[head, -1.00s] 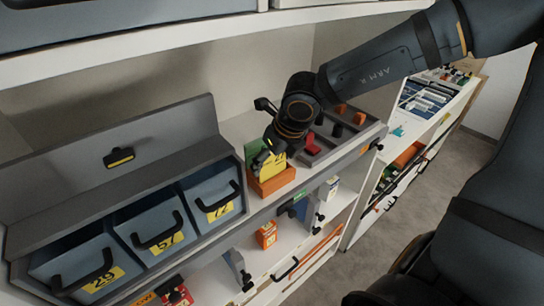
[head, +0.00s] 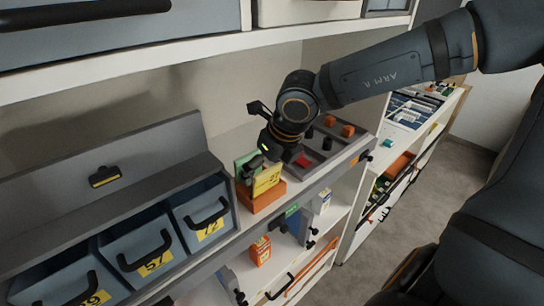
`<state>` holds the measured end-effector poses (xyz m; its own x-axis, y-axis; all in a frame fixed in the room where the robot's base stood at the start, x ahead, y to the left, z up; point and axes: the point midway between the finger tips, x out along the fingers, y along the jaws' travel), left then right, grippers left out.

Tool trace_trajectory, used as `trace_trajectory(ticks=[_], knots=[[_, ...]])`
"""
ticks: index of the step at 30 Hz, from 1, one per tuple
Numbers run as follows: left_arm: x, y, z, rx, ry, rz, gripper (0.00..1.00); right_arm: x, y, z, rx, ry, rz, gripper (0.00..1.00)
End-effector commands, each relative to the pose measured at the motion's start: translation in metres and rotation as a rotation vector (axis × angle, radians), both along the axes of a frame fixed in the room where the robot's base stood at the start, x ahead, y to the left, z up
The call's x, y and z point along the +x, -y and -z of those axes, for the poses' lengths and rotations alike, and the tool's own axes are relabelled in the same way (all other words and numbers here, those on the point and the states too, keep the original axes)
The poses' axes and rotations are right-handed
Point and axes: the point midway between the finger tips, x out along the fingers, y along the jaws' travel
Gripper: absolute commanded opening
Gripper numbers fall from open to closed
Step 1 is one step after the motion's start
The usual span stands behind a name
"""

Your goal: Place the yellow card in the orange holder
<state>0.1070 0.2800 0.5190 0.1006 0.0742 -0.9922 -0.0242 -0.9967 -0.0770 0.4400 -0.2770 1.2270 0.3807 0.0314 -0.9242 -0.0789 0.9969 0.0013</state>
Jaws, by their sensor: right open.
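The yellow card (head: 266,180) stands upright in the orange holder (head: 262,197) on the shelf, with a green card (head: 243,161) behind it. My right gripper (head: 256,165) is at the top of the cards, its fingers over and beside the yellow card's upper edge. The gripper is open; its body partly hides the cards, and I cannot tell whether a finger touches them. My left gripper is not in the head view.
Grey bins with yellow number labels (head: 139,250) stand left of the holder. A grey tray with red, orange and dark pieces (head: 333,146) lies to the right, behind my right wrist. An upper shelf (head: 200,50) runs above. An orange-and-white box (head: 260,250) is on the lower shelf.

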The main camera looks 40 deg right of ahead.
Motion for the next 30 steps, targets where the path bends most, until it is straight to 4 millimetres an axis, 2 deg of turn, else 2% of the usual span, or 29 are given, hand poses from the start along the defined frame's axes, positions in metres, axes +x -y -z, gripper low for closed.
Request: trace_trajectory(ticks=[1,6,12,30], knots=[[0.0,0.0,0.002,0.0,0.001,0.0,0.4,-0.003,0.0,-0.013,0.001,0.01,0.002,1.0],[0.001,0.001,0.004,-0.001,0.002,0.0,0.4,-0.019,0.002,-0.05,-0.001,0.007,0.001,1.0],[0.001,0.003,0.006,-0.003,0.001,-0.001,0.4,-0.03,0.003,-0.074,-0.003,0.002,0.001,1.0],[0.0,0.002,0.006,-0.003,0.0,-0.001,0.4,-0.032,0.003,-0.078,-0.001,0.0,0.0,1.0]])
